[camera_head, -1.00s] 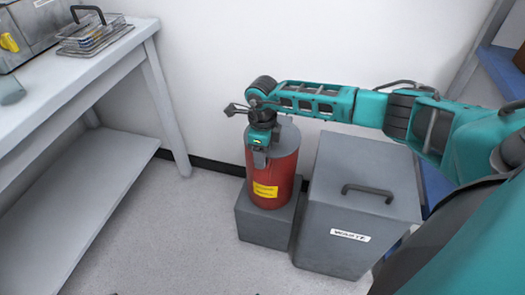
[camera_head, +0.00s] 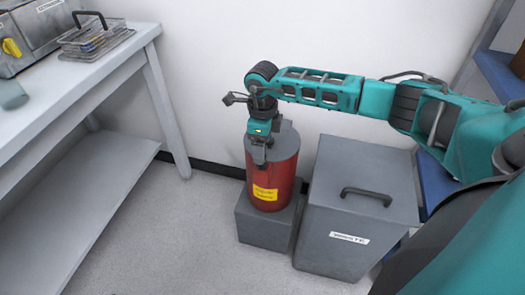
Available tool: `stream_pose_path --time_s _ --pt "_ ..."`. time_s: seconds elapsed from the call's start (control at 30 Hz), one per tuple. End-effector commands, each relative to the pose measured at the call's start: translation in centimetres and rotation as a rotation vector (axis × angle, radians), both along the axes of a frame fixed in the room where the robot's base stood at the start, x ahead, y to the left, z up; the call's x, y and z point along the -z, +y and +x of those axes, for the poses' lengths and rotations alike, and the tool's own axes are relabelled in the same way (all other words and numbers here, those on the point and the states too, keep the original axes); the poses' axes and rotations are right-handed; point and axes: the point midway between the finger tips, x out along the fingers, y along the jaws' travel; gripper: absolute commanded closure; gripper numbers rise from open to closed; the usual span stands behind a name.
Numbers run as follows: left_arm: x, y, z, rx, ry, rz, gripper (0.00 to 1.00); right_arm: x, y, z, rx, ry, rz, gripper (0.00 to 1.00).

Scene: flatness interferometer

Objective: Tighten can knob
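A red can (camera_head: 277,178) with a grey lid and a yellow label stands upright on a grey block on the floor. My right arm reaches in from the right, and my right gripper (camera_head: 259,158) points down at the top of the can, at the front of its lid. The knob is hidden behind the gripper and wrist. The fingers are small and dark here, so I cannot tell whether they are open or shut. My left gripper is not in view.
A grey waste bin (camera_head: 333,207) with a dark handle stands right beside the can. A white table (camera_head: 95,75) on the left holds a wire basket (camera_head: 97,40) and a metal device. A white wall is close behind. The floor in front is free.

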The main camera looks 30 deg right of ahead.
Motion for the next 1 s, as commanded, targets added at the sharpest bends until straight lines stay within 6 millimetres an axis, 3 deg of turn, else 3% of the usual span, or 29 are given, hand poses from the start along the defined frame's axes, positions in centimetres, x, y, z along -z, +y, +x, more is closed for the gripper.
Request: stream_pose_path --time_s 0.03,0.2,0.4,1.0 --pt "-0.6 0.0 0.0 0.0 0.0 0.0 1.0 -1.6 0.0 0.1 -0.001 -0.003 0.0 0.21" --pt "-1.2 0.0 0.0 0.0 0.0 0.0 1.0 -5.1 0.0 0.0 -0.001 -0.002 -0.001 0.21" --pt "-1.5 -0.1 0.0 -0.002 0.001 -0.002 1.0 -7.6 0.0 0.0 0.001 -0.001 0.0 0.21" --pt "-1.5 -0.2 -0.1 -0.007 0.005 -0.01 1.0 -8.1 0.0 0.0 0.0 0.001 -0.001 0.21"
